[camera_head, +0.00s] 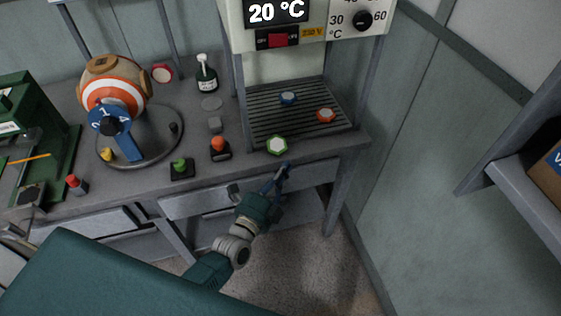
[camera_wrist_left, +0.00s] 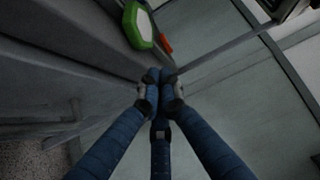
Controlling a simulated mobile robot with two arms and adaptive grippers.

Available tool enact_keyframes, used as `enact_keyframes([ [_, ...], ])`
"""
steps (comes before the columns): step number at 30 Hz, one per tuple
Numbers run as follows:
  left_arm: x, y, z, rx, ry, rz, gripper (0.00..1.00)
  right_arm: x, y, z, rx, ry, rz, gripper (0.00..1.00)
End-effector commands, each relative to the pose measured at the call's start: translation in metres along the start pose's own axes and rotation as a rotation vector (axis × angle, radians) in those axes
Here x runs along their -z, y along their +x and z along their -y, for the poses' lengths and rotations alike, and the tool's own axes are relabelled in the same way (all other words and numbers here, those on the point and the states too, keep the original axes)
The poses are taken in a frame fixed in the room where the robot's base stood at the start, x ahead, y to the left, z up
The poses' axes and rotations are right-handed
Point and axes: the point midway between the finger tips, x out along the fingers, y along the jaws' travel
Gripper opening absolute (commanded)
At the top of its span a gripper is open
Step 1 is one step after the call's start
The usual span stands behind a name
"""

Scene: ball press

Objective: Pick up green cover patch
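The green cover patch (camera_head: 277,146) is a small hexagon with a green rim and a pale centre. It lies at the front edge of the workbench, just in front of the ribbed plate. It also shows at the top of the left wrist view (camera_wrist_left: 140,25). My left gripper (camera_head: 284,168) is below and slightly right of the patch in the head view, in front of the bench edge and apart from the patch. In the left wrist view its blue fingers (camera_wrist_left: 159,78) come together at the tips with nothing visible between them. My right gripper is not in view.
A blue patch (camera_head: 288,98) and an orange-red patch (camera_head: 326,115) lie on the ribbed plate (camera_head: 270,122) under the press (camera_head: 305,30). A red-topped button (camera_head: 220,148) stands left of the green patch. A shelf (camera_head: 520,195) juts out at the right.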

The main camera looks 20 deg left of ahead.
Motion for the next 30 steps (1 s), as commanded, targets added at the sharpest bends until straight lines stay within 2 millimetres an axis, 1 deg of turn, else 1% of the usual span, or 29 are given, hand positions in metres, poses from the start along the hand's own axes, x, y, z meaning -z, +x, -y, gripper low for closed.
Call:
enact_keyframes([
  [1, -0.006, 0.005, 0.001, 0.001, 0.005, -0.001, 0.00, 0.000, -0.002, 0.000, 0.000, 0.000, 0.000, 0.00],
  [6, -0.017, 0.015, 0.000, 0.000, 0.002, 0.000, 0.00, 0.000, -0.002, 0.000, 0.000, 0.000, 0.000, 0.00],
  [18, -0.019, 0.018, 0.000, 0.000, 0.001, 0.000, 0.00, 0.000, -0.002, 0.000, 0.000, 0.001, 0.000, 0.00],
  [25, -0.037, 0.036, 0.000, 0.000, 0.002, 0.000, 0.00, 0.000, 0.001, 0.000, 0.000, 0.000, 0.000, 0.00],
  [30, -0.038, 0.036, -0.001, -0.001, 0.000, 0.000, 0.00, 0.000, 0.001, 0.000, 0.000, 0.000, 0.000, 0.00],
])
